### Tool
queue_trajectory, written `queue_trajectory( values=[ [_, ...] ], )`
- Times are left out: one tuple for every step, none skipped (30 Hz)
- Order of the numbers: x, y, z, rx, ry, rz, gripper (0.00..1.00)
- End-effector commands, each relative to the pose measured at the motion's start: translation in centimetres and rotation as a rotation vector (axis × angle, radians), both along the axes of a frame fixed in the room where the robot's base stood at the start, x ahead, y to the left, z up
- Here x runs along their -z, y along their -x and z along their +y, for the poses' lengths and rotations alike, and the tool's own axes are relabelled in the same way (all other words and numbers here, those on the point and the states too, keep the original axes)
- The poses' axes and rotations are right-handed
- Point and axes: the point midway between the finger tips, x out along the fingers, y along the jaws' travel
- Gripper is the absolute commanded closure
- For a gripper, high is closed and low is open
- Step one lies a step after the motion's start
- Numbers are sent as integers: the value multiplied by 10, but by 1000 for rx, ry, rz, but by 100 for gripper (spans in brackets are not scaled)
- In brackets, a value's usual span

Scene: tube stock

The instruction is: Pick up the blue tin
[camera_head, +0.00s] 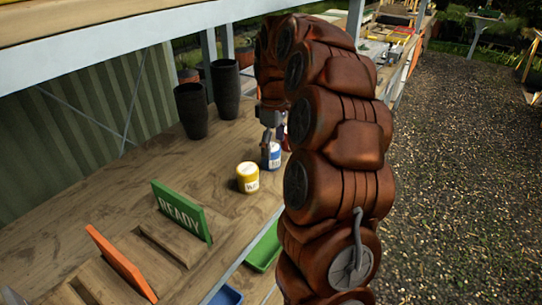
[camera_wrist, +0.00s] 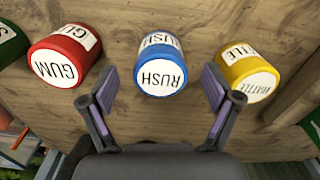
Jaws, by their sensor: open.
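The blue tin (camera_wrist: 161,66) has a white lid and label reading RUSH. It stands on the wooden bench in the middle of the wrist view, ahead of and between the fingertips. My gripper (camera_wrist: 160,92) is open, with one finger to each side of the tin's near edge and nothing held. Whether the fingers overlap the tin in depth is unclear. In the head view the blue tin (camera_head: 273,158) is at the end of my gripper (camera_head: 268,152), partly covered by it and by my arm.
A yellow tin (camera_wrist: 246,74) marked WATTLE stands to the right and a red tin (camera_wrist: 65,56) marked GUM to the left. A green tin (camera_wrist: 10,42) is at the left edge. A green READY sign (camera_head: 181,210), an orange panel (camera_head: 121,262) and dark pots (camera_head: 191,110) are on the bench (camera_head: 120,205).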

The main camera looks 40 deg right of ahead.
Motion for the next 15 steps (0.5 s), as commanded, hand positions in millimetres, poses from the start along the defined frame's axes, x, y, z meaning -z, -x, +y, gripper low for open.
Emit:
queue_trajectory(
  values=[
    [3,-1,1,0,-1,2,11],
    [5,-1,1,0,-1,3,11],
    [9,-2,2,1,-2,3,11],
    [12,-3,2,1,-2,5,11],
    [16,-4,3,1,-2,5,11],
    [21,-6,3,2,-2,3,11],
    [26,-6,4,2,-3,4,11],
    [31,-6,4,3,-2,6,11],
    [36,-5,4,4,-3,7,11],
    [39,-5,4,4,-3,6,11],
    [42,-5,3,4,-2,5,11],
    [45,-6,3,5,-1,2,11],
    [46,-6,3,5,0,1,11],
    [47,-6,3,5,-1,0,11],
    [47,-6,2,5,0,0,11]
  ],
)
